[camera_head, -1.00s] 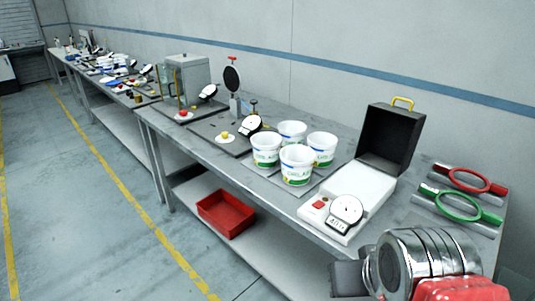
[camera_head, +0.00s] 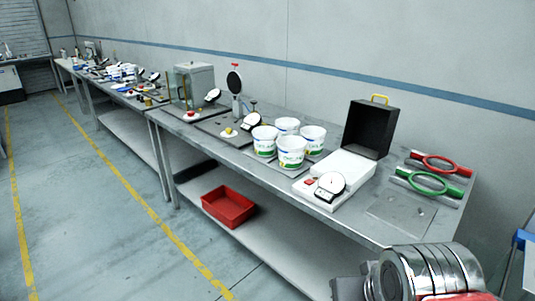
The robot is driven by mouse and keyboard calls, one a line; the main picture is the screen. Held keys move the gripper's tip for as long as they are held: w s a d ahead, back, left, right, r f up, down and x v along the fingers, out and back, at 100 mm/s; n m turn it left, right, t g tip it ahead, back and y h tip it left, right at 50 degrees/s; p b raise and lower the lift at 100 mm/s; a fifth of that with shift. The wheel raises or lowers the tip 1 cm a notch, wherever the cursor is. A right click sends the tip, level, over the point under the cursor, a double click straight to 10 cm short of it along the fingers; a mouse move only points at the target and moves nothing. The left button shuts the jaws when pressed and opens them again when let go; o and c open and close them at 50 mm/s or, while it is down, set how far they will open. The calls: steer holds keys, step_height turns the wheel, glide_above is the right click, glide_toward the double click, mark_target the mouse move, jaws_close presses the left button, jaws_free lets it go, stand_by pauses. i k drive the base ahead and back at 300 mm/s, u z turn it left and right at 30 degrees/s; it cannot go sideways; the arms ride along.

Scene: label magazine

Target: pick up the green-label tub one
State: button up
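Several white tubs with printed labels stand close together on the workbench (camera_head: 215,150). The front tub (camera_head: 291,153) shows green lettering and a green band. The left tub (camera_head: 264,142) and the right tub (camera_head: 313,139) also show green on their labels. The back tub (camera_head: 287,126) is partly hidden by the others. My arm shows at the lower right, well in front of the tubs and touching none of them. A dark part at its left end is cut by the lower edge, and I cannot make out gripper fingers.
A white device with a dial (camera_head: 329,186) and open black lid (camera_head: 371,128) stands right of the tubs. Red (camera_head: 440,163) and green (camera_head: 429,182) ring-handled tools lie farther right. A red bin (camera_head: 228,206) sits on the lower shelf. The floor at left is clear.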

mark_target(266, 142)
steer(key=u, duration=0.05)
steer(key=k, duration=0.65)
steer(key=u, duration=0.5)
steer(key=i, duration=1)
steer(key=u, duration=0.75)
steer(key=i, duration=1.4)
steer(key=z, duration=0.6)
steer(key=i, duration=0.85)
steer(key=z, duration=0.55)
